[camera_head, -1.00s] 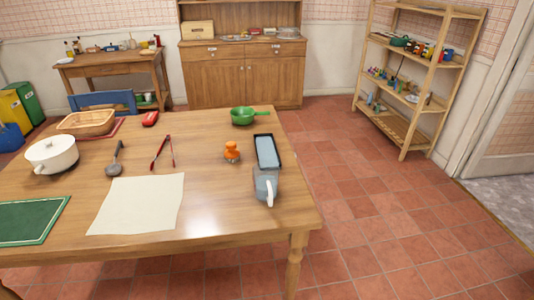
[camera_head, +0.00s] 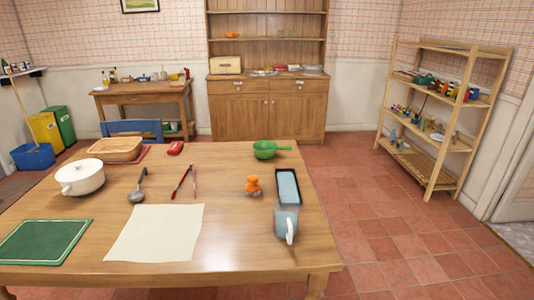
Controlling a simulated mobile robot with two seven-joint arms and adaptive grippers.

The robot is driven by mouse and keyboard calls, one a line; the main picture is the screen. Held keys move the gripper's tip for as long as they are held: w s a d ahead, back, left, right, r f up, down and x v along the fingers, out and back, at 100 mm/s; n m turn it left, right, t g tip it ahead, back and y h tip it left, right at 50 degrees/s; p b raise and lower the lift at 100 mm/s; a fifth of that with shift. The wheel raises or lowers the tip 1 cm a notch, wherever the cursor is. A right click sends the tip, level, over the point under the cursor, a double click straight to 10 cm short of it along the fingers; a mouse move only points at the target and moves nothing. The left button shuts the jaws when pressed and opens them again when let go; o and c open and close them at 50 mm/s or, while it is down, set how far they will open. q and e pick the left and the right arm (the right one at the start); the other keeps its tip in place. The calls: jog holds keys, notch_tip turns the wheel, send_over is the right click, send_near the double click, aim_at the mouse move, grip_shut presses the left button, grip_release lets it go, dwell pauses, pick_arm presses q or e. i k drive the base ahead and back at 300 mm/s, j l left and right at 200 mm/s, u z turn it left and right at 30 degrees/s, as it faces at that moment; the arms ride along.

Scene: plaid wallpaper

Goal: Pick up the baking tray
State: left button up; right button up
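A narrow rectangular tray (camera_head: 279,172) with a dark rim and a pale blue-grey inside lies near the right edge of the wooden table (camera_head: 240,235). It looks like the baking tray. A see-through jug (camera_head: 286,219) with a pale handle stands at its near end and overlaps it in the picture; I cannot tell whether they touch. An orange object (camera_head: 253,185) stands just left of the tray, and a green pan (camera_head: 265,150) sits beyond it. Neither of my grippers is in view.
The table also holds a white pot (camera_head: 80,178), a ladle (camera_head: 138,187), red tongs (camera_head: 184,182), a pale sheet (camera_head: 155,233), a green board (camera_head: 45,242) and a basket (camera_head: 115,150). Tiled floor right of the table is clear up to a wooden shelf (camera_head: 432,150).

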aim_at(286, 181)
jog(key=k, duration=0.35)
jog(key=k+u, duration=0.15)
jog(key=u, duration=0.3)
jog(key=k+u, duration=0.15)
jog(key=u, duration=0.35)
jog(key=l+u, duration=0.35)
jog(key=i+l+u, duration=0.15)
jog(key=u, duration=0.2)
jog(key=l, duration=1.95)
jog(key=i+l, duration=0.1)
jog(key=l, duration=1.85)
